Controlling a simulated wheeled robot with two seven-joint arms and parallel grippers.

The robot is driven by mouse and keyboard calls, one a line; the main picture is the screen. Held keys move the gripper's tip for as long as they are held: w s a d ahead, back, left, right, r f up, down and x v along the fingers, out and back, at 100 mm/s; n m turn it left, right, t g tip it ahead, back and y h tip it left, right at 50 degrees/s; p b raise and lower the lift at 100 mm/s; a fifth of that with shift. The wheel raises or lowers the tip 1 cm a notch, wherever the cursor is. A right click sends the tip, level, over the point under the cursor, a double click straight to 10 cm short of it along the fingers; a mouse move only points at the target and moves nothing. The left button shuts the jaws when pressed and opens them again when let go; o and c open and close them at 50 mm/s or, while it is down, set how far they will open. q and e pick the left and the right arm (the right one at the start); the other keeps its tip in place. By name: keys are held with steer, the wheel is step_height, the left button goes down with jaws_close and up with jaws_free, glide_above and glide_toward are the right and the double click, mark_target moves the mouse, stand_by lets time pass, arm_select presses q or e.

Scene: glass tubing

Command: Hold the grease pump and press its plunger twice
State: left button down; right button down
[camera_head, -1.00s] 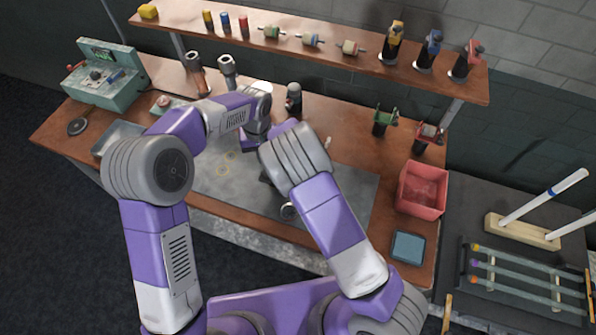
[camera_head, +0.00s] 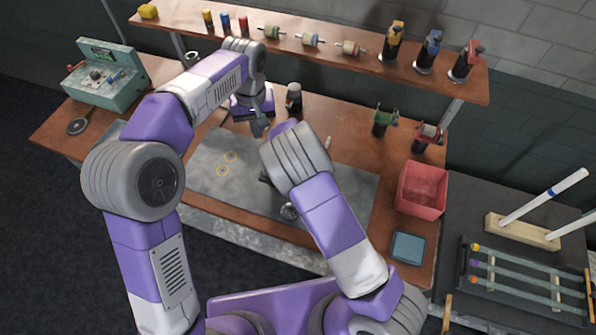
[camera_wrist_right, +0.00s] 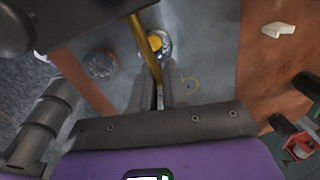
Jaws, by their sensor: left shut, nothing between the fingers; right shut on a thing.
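My left gripper (camera_head: 256,124) is shut and empty, over the back of the grey mat, next to a dark bottle with a grey cap (camera_head: 294,97). In the head view my right arm hides my right gripper and most of what it holds. In the right wrist view my right gripper (camera_wrist_right: 160,88) is shut on a slim part with a brass-coloured rod (camera_wrist_right: 148,52), which I take to be the grease pump. A dark shape crosses the top left there. A round pale part with a yellow centre (camera_wrist_right: 155,42) shows just beyond the fingers. I cannot make out the plunger.
The grey mat (camera_head: 345,190) covers the front of the bench. A round grey metal piece (camera_head: 289,211) is near its front edge. A red bin (camera_head: 422,190) and a blue tray (camera_head: 408,247) stand at the right. A shelf (camera_head: 345,60) with several items runs behind.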

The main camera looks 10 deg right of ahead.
steer(key=c, duration=1.1)
jaws_free()
steer(key=r, duration=0.7)
steer(key=shift+s+a+r, duration=0.25)
steer(key=shift+s, duration=0.1)
